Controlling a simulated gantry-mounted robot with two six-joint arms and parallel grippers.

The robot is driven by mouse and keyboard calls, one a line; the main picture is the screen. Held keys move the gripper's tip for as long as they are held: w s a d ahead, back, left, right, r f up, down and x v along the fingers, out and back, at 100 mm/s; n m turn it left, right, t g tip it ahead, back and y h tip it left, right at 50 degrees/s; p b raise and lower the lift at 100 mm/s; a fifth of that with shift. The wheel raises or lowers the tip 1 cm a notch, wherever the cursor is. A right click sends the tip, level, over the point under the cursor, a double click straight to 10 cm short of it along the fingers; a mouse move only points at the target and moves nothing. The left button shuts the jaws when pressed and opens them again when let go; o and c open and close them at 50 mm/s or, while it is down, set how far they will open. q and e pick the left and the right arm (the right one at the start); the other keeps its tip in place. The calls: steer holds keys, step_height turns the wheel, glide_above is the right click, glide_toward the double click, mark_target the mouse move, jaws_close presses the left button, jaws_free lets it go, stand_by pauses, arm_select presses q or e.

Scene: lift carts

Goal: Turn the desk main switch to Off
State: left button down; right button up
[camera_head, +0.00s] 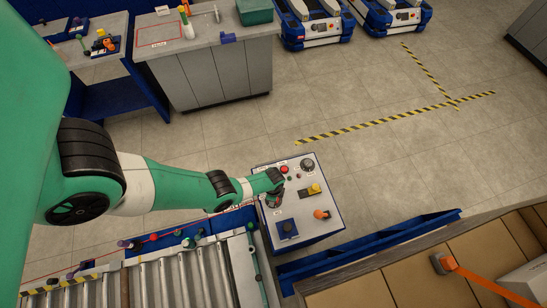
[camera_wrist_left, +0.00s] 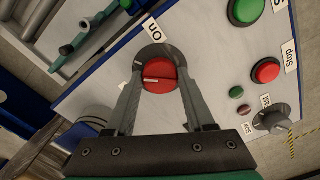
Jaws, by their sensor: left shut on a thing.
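The main switch is a round red knob (camera_wrist_left: 160,75) on a dark grey round plate, on the sloping top of the light-grey desk (camera_head: 322,205). A pale line runs across the knob. An "On" label (camera_wrist_left: 152,30) is beside the plate. Another small label (camera_wrist_left: 98,92) at the left is partly hidden by a finger and unreadable. My left gripper (camera_wrist_left: 159,80) is shut on the knob, one finger on each side. In the head view it (camera_head: 274,192) is over the left part of the desk top, and my wrist hides most of the knob. My right gripper is not in view.
The desk also has green (camera_wrist_left: 246,11) and red (camera_wrist_left: 265,72) push buttons, a grey selector (camera_wrist_left: 272,121), a yellow part (camera_head: 315,188) and an orange knob (camera_head: 321,213). A roller conveyor (camera_head: 185,280) is at the lower left. Open floor (camera_head: 380,175) is to the right.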

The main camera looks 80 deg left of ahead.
arm_select(q)
steer(key=n, duration=0.4)
steer(key=shift+n, duration=2.2)
steer(key=shift+c, duration=1.3)
jaws_free()
steer(key=shift+r, duration=0.1)
